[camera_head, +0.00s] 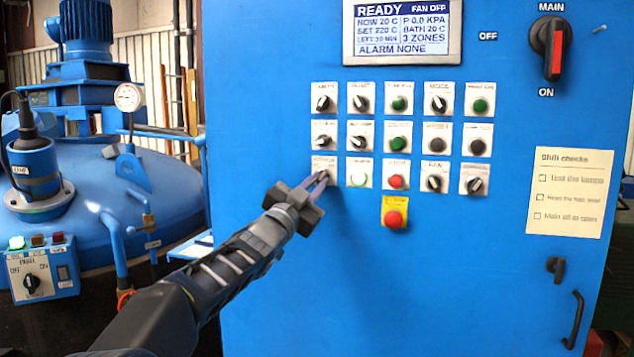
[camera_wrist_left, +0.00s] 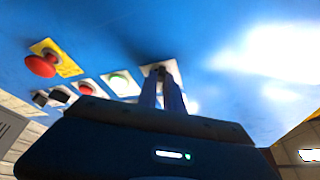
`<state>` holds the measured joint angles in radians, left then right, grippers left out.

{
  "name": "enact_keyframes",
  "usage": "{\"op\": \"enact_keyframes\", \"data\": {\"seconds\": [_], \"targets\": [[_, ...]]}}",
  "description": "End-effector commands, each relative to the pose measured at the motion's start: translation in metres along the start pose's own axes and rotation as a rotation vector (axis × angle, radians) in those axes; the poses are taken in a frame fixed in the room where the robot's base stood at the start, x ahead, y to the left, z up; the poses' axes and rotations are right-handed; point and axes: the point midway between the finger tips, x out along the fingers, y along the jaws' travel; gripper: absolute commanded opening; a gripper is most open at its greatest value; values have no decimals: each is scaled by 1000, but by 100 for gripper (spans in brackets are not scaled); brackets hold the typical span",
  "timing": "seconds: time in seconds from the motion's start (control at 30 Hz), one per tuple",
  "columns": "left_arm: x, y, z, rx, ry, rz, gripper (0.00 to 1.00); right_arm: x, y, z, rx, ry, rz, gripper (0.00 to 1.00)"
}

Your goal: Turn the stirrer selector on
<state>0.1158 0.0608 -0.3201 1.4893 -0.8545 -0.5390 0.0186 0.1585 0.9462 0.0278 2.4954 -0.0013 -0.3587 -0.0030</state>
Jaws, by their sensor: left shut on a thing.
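The selector (camera_head: 324,162) at the left end of the third row of controls sits on a small white plate on the blue panel. Its label is too small to read surely. My left gripper (camera_head: 322,179) reaches it from the lower left, with its fingers shut on its knob. In the left wrist view, the fingers (camera_wrist_left: 162,92) meet the selector's white plate (camera_wrist_left: 151,70). The fingers hide most of the knob, so I cannot tell which way it points. My right gripper is not in view.
A lit green button (camera_head: 358,172) and a red button (camera_head: 396,174) sit to the right in the same row. A red mushroom button (camera_head: 394,219) on a yellow plate is below. The display (camera_head: 403,30) reads READY and FAN OFF. A blue vessel (camera_head: 150,205) stands left.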

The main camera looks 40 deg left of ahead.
Motion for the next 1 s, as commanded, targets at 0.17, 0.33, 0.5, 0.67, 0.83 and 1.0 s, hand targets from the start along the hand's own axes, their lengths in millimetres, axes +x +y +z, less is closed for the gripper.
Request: {"op": "enact_keyframes", "data": {"seconds": [0.17, 0.33, 0.5, 0.67, 0.83, 1.0], "targets": [[0, 0, -1, 8, 2, 2, 0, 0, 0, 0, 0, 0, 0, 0], [0, 0, -1, 8, 3, 2, 0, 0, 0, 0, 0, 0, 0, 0], [0, 0, -1, 7, 2, 1, 22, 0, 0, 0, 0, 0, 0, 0], [0, 0, -1, 6, 2, 1, 33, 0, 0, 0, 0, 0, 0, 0], [0, 0, 0, 6, 2, 1, 33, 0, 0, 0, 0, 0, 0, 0], [-7, 0, 0, 5, 2, 1, 33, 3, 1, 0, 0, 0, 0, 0]]}}
